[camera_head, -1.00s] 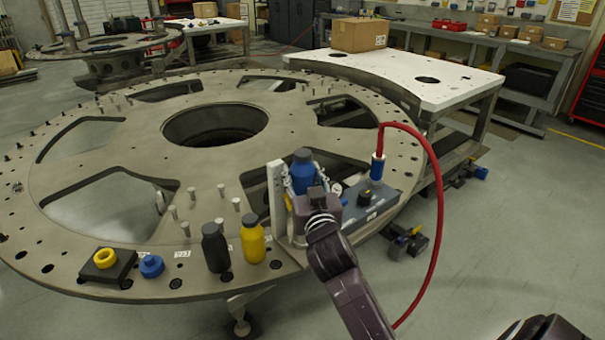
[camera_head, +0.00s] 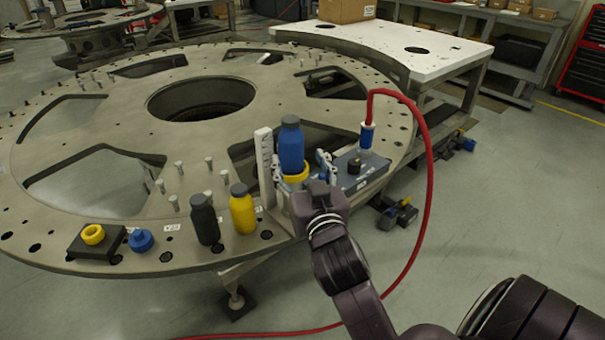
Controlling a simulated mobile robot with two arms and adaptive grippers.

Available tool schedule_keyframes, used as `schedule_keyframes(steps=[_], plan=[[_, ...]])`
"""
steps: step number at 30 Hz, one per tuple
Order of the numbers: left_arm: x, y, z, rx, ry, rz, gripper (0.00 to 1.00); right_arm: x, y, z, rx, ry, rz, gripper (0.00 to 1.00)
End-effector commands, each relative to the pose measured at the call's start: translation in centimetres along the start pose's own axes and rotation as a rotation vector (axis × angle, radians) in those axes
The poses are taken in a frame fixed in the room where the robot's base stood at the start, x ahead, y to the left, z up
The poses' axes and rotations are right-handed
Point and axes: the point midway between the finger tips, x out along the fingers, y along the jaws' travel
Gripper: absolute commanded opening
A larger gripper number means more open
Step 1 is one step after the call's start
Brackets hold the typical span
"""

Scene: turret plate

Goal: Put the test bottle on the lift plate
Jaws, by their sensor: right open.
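The blue bottle (camera_head: 291,148), which looks like the test bottle, stands upright with a dark cap. Its base meets a yellow round piece (camera_head: 296,179), apparently the lift plate, beside a white upright post (camera_head: 264,168). My right gripper (camera_head: 300,167) is open, its fingers apart on either side of the bottle's lower part and the yellow piece. My gripper's body hides what is below the yellow piece. I cannot tell whether a finger touches the bottle. My left gripper is not in view.
A black bottle (camera_head: 204,220) and a yellow bottle (camera_head: 242,212) stand left of my gripper on the turret plate (camera_head: 140,200). A grey box (camera_head: 362,170) with a red hose (camera_head: 428,190) stands close on the right. A blue cap (camera_head: 141,240) lies at the front left.

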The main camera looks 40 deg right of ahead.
Motion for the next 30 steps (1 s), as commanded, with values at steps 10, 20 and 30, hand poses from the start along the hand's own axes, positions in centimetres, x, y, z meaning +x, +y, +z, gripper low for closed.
schedule_keyframes(steps=[10,20,30], plan=[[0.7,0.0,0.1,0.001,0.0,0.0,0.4,-2.8,0.0,0.0,0.0,0.001,-0.001,0.6],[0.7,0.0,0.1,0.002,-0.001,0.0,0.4,-2.8,0.0,-0.1,0.0,0.001,0.0,0.6],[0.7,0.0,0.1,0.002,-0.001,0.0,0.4,-3.8,-0.7,4.9,-0.035,-0.152,-0.03,0.6]])
